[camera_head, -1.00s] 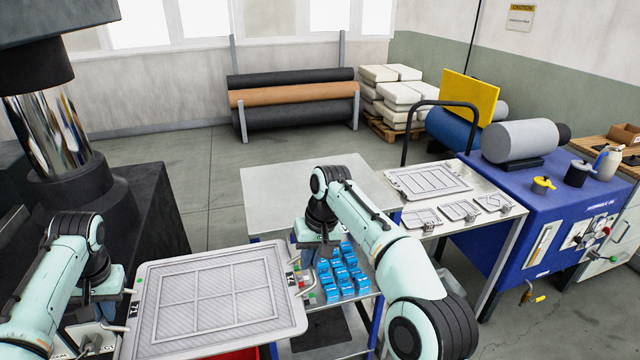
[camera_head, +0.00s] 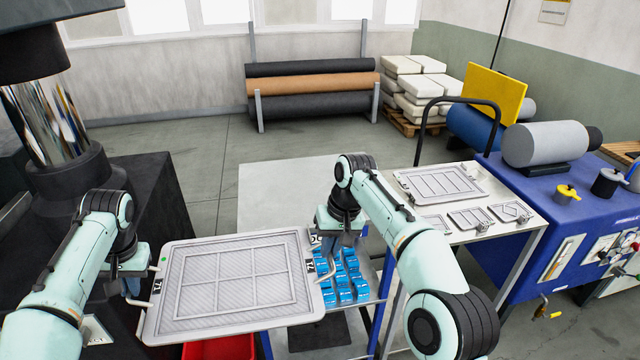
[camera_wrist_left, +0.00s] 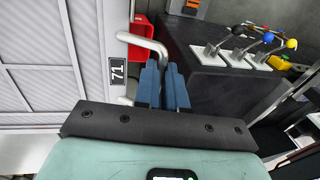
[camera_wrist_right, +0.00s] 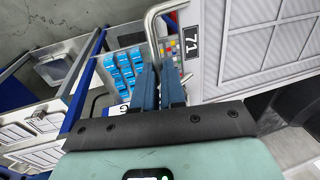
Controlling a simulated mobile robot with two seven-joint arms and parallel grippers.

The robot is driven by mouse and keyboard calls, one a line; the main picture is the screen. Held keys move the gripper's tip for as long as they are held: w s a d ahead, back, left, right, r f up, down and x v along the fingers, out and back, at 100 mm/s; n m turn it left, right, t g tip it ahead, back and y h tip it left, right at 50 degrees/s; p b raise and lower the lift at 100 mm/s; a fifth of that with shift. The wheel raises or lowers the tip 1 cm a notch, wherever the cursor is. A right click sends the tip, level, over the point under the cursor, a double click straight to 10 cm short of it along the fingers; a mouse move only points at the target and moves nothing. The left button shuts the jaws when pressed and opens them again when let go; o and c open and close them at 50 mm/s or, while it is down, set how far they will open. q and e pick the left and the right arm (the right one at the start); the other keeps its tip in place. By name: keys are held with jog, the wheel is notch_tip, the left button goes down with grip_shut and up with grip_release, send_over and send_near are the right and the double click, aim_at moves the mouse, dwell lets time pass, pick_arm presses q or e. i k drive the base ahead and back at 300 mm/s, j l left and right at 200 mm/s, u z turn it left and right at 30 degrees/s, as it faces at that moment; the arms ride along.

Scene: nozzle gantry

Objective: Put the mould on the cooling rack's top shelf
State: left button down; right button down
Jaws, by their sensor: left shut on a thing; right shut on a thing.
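The mould (camera_head: 238,280) is a large flat grey tray with a ribbed grid, a "71" tag and a bent handle at each end. My left gripper (camera_head: 132,284) is shut on its left handle, seen also in the left wrist view (camera_wrist_left: 163,70). My right gripper (camera_head: 338,240) is shut on its right handle, seen also in the right wrist view (camera_wrist_right: 158,72). The mould hangs nearly level between both arms, its far right part in front of a pale-topped stand (camera_head: 280,190) with blue posts. I cannot tell for sure which structure is the cooling rack.
Blue boxes (camera_head: 345,285) sit on a lower level beyond the mould. A red bin (camera_head: 212,349) is below it. A cart (camera_head: 500,235) with several smaller moulds stands right of my right arm. A dark machine block (camera_head: 160,195) stands at left. The pale top is clear.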

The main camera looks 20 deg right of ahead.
aim_at(304, 187)
jog(key=i+l, duration=0.15)
jog(key=l, duration=0.25)
jog(key=i+l, duration=0.1)
jog(key=l, duration=0.3)
jog(key=i+l, duration=0.15)
jog(key=l, duration=0.25)
